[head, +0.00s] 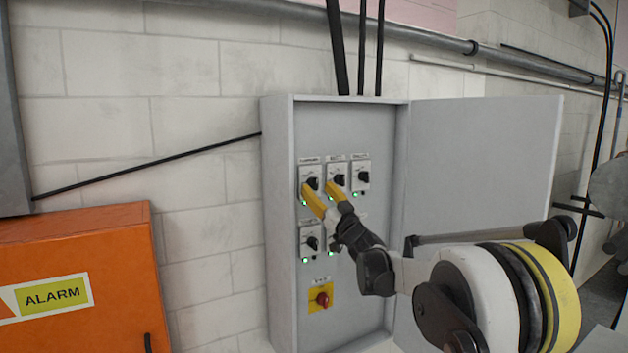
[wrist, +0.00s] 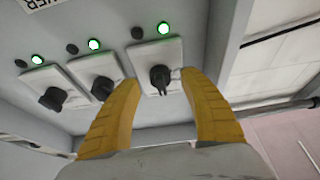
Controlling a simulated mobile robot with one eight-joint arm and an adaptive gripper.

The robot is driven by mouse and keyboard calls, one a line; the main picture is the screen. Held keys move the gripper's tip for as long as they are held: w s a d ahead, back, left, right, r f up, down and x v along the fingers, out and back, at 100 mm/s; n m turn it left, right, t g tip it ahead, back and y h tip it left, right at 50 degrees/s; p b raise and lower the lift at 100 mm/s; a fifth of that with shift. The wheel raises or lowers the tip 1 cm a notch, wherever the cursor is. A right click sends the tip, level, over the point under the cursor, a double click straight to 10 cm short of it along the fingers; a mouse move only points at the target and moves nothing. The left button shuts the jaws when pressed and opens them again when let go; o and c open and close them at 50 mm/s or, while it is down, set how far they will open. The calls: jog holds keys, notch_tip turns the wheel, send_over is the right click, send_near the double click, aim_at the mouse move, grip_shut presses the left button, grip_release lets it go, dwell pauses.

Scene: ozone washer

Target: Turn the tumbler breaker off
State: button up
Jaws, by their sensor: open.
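The breaker panel (head: 345,128) is an open grey cabinet on the wall with black rotary knobs on white plates. The upper-left breaker (head: 311,172) is in front of my gripper (head: 318,184), though its small label is too blurred to read surely. In the wrist view, this breaker's black knob (wrist: 160,78) sits between my yellow fingertips (wrist: 161,88). The fingers are open, one on either side, with gaps to the knob. The knob's handle points roughly up and down in that view. A lit green lamp (wrist: 163,28) is beside it.
Two neighbouring knobs (wrist: 103,88) (wrist: 53,98) with lit green lamps stand to the left in the wrist view. A red knob on a yellow plate (head: 321,298) is low in the cabinet. The cabinet door (head: 480,160) stands open to the right. An orange alarm box (head: 80,250) is at left.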

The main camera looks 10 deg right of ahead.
jog(key=shift+r+x, duration=0.2)
jog(key=shift+x, duration=0.7)
jog(key=shift+w, duration=0.15)
grip_shut()
